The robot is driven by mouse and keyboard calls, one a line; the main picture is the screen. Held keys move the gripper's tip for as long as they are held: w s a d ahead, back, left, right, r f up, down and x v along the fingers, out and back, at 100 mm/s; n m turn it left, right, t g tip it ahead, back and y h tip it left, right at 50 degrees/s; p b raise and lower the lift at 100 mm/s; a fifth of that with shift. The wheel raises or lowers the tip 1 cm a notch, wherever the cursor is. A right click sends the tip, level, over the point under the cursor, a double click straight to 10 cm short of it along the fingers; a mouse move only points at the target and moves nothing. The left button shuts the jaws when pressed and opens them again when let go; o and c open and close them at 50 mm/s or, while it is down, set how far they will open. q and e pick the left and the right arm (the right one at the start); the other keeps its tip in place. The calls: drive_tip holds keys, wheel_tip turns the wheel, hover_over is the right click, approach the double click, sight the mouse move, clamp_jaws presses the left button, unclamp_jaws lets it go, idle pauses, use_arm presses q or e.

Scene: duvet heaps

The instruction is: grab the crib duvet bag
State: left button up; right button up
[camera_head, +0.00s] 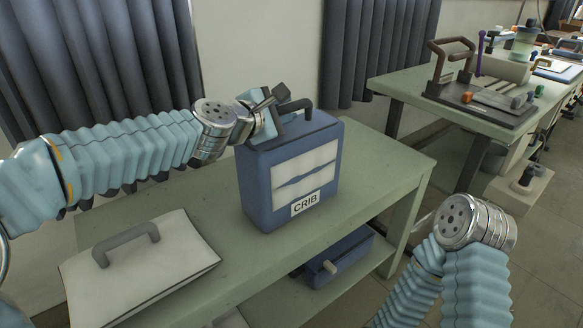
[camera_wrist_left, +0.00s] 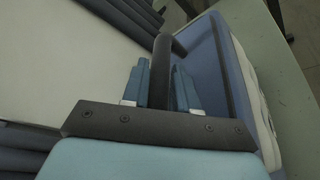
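The crib duvet bag (camera_head: 258,190) is a blue upright case with pale front panels and a white "CRIB" label. It stands on the green bench and has a dark arched handle (camera_head: 306,104) on top. My left gripper (camera_head: 279,101) is at this handle. In the left wrist view, the handle (camera_wrist_left: 163,60) runs between the two blue fingers (camera_wrist_left: 161,85), which lie close against it on both sides. The bag's blue top (camera_wrist_left: 205,55) shows beyond. My right arm shows at lower right, but its gripper is out of sight.
A pale flat bag (camera_head: 145,265) with a grey handle lies on the green bench (camera_head: 385,165) at left. A blue case (camera_head: 338,262) sits on the shelf below. Another green table (camera_head: 400,88) with a tool rack stands at upper right. Dark curtains hang behind.

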use_arm(q)
clamp_jaws()
idle(1.0)
